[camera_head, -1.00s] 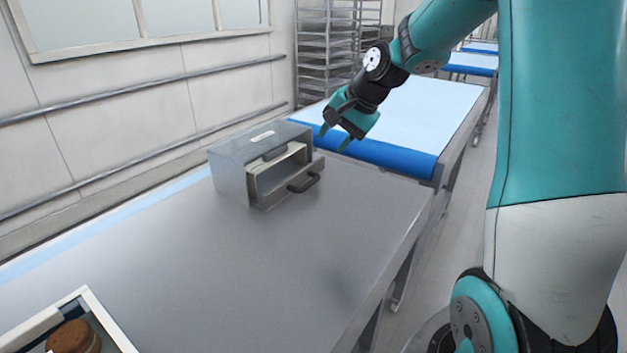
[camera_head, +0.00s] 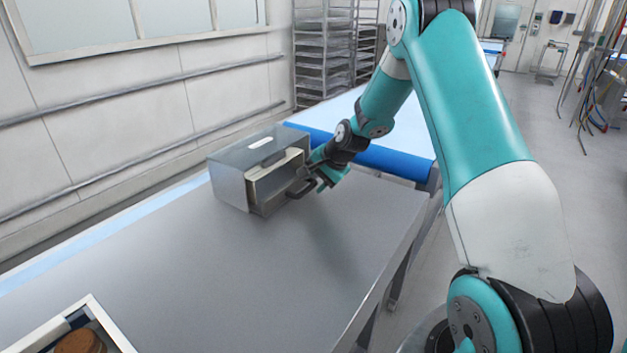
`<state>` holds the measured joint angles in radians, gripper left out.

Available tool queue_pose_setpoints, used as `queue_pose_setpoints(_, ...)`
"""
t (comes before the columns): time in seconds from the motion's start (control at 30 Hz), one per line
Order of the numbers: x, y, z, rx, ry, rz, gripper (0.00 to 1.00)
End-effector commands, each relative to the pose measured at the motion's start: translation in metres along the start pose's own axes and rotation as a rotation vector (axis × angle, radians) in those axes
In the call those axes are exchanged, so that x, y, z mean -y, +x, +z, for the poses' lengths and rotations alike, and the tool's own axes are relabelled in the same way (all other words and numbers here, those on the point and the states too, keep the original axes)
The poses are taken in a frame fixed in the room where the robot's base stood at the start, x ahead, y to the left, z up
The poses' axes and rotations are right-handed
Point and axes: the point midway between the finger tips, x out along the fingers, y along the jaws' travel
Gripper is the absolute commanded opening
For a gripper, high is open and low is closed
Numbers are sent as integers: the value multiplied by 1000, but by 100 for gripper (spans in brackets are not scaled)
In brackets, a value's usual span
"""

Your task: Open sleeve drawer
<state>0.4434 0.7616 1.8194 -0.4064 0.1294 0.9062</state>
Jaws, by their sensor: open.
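The sleeve drawer unit is a grey metal box (camera_head: 232,187) with a small white label on top, standing on the far part of the steel table. Its front faces right and shows a pale-edged opening. The drawer's dark bar handle (camera_head: 300,187) sticks out low on that front. My gripper (camera_head: 314,187) is open, low over the table right at the handle. Its teal fingers overlap the handle's right end in this view, and I cannot tell whether they touch it or stand around it. The drawer front looks close to the box, partly hidden by my gripper.
The steel table (camera_head: 215,275) is clear in front of the box. A white-rimmed tray (camera_head: 107,325) with brown rounds lies at the near left. A conveyor with a blue end (camera_head: 393,160) adjoins the table behind my gripper. A rack (camera_head: 322,60) stands at the back.

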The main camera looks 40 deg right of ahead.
Motion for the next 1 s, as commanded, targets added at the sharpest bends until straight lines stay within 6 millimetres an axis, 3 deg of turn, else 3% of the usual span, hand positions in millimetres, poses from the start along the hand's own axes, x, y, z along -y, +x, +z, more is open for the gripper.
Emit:
queue_pose_setpoints(0.2,0,15,0,0,0,0,42)
queue_pose_setpoints(0.47,0,16,0,0,0,0,42)
queue_pose_setpoints(0.67,0,16,0,0,0,0,0)
queue_pose_setpoints(1.0,-11,10,-4,-1,3,1,0)
